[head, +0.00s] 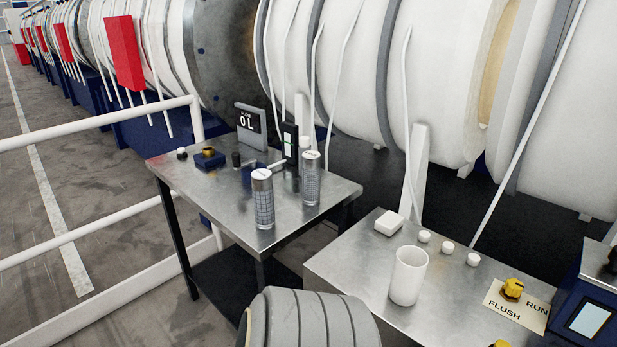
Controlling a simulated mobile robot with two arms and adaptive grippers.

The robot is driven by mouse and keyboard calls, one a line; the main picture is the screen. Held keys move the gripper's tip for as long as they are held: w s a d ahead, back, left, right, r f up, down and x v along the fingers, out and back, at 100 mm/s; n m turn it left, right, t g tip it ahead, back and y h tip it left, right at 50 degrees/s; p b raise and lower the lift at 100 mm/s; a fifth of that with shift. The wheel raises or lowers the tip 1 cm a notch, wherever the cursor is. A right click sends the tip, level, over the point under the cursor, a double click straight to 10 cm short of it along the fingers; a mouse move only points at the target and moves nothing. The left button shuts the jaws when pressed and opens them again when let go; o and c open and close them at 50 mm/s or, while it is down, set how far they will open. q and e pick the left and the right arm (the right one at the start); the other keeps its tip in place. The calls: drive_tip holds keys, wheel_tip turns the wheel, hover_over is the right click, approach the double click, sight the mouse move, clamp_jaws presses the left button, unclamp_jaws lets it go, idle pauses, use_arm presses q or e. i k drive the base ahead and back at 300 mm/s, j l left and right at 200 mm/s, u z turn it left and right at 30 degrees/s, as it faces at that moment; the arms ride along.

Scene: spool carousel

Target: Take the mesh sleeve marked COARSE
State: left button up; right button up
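Two mesh sleeves stand upright on the left metal table. The nearer sleeve (263,200) is close to the table's front right edge, and the other sleeve (311,180) stands behind it to the right. Both are grey cylinders with a grid pattern and pale tops. Small dark marks show on their tops, but they are too small to read, so I cannot tell which is marked COARSE.
The left table (215,192) also holds a display reading "0 L" (251,127), a blue block with a brass fitting (208,157) and small knobs. The right table (350,264) holds a white cup (408,276) and a FLUSH/RUN plate (517,307). White railings (95,125) stand left.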

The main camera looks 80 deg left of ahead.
sight(262, 188)
drive_tip(key=u, duration=3)
